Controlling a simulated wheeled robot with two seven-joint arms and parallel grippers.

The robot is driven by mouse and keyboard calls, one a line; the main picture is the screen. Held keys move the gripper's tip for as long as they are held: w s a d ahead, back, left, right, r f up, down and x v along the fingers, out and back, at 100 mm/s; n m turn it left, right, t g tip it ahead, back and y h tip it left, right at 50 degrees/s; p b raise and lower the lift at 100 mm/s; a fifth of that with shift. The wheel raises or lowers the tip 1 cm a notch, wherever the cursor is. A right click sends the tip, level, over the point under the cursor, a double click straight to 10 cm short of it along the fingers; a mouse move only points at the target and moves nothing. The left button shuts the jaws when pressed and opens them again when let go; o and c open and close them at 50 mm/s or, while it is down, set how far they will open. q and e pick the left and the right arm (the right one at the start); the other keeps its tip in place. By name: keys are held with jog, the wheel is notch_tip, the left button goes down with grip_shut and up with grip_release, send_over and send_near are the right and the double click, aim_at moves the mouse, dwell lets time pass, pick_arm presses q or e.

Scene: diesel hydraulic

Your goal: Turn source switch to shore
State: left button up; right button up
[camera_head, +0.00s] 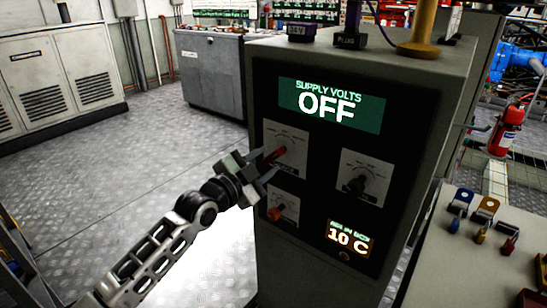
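A grey cabinet (405,62) stands in front of me with a black control panel. Its green display (331,104) reads "SUPPLY VOLTS OFF". A rotary switch with a red handle (276,154) sits on a pale plate at the panel's upper left. A second rotary switch with a black knob (357,184) is at the right; its label is too small to read. My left gripper (266,166) is at the red handle, with its fingers close around or beside it. I cannot tell whether it grips the handle. My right gripper is not in view.
A small display (350,239) reads "10 C". A bench (480,275) with small coloured parts is at the right, with a fire extinguisher (505,130) beyond. The metal floor (120,185) at the left is clear.

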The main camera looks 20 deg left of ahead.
aim_at(270, 158)
pick_arm(q)
jog(key=x, duration=0.2)
jog(key=shift+w+d, duration=0.1)
jog(key=shift+w, duration=0.2)
jog(key=shift+w+d, duration=0.2)
jog(key=shift+w, duration=0.3)
grip_shut()
